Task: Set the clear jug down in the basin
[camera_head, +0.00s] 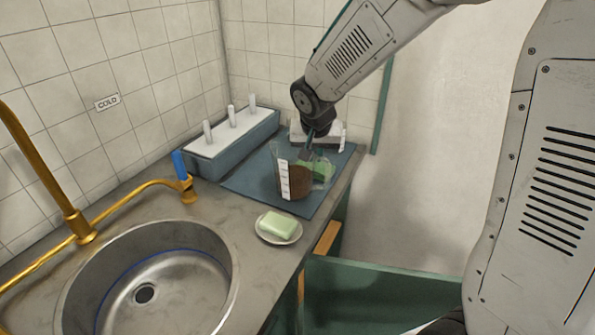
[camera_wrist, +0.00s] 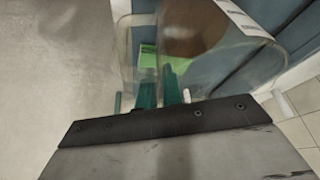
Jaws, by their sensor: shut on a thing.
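The clear jug (camera_head: 286,172) stands over the blue mat in the head view, upright, with a white measuring strip and something brown showing in its lower part. Its clear wall fills the upper part of the wrist view (camera_wrist: 215,62). My gripper (camera_head: 308,150) is at the jug's right side, shut on it; its green fingers show in the wrist view (camera_wrist: 160,88). I cannot tell whether the jug's bottom touches the mat. The round steel basin (camera_head: 190,268) is at the lower left of the head view, empty, with a dark drain.
A green sponge-like block (camera_head: 323,170) is beside the jug. A soap dish with pale green soap (camera_head: 278,226) sits between the mat (camera_head: 240,181) and basin. A blue-grey rack with white pegs (camera_head: 232,141) stands behind. A brass tap (camera_head: 40,170) rises left of the basin.

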